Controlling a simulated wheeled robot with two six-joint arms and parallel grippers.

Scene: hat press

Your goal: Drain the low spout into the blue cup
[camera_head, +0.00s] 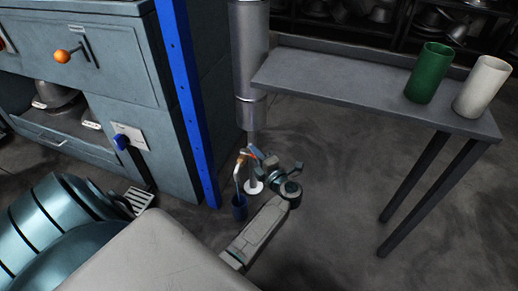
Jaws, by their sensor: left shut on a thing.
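The low spout (238,172) is a thin, copper-coloured bent pipe near the foot of the grey vertical pipe. The blue cup (239,208) stands upright on the floor beneath the spout's mouth. Its inside is too small to make out, and I cannot see whether liquid is running. My left gripper (263,160) is just right of the spout, at its small blue-and-red tap handle (254,152). It appears shut on that handle, though its fingers are small and partly hidden. My right gripper is not in view.
The grey pipe (249,60) rises behind the spout. A blue post (185,90) and teal cabinet (120,65) stand to the left. A grey table (350,92) at right bears a green cup (428,73) and a white cup (482,87). Floor between is clear.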

